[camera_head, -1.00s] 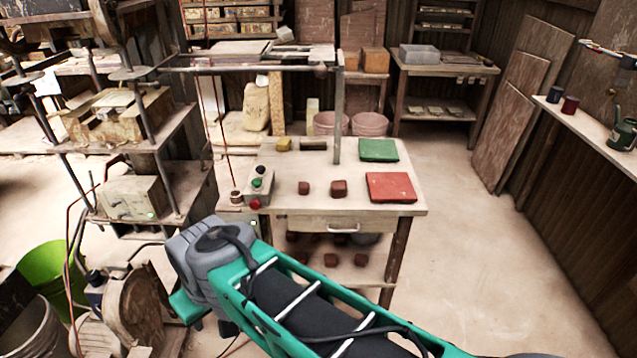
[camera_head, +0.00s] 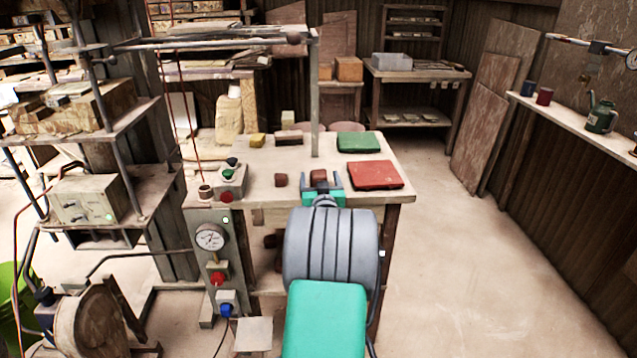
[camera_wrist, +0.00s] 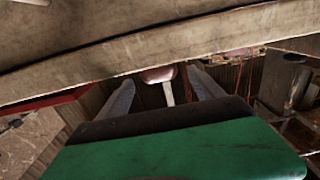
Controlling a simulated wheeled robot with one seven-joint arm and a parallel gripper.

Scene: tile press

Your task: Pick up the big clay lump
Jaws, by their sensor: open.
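The big clay lump (camera_head: 320,175) is a reddish-brown block on the work table, the right one of two lumps. In the head view my gripper (camera_head: 322,182) is at the table's front, its two fingers apart, with the lump showing between and just beyond them. I cannot tell whether the fingers touch it or how high they are. The smaller clay lump (camera_head: 280,180) lies to the left. In the wrist view my gripper (camera_wrist: 163,84) shows two spread grey fingers. A pinkish shape shows between them, and I cannot tell what it is.
A red slab (camera_head: 375,175) lies close to the right of the big lump, with a green slab (camera_head: 358,142) behind it. A button box (camera_head: 231,180) stands at the left of the table (camera_head: 257,195). A vertical post (camera_head: 314,100) rises behind the lumps.

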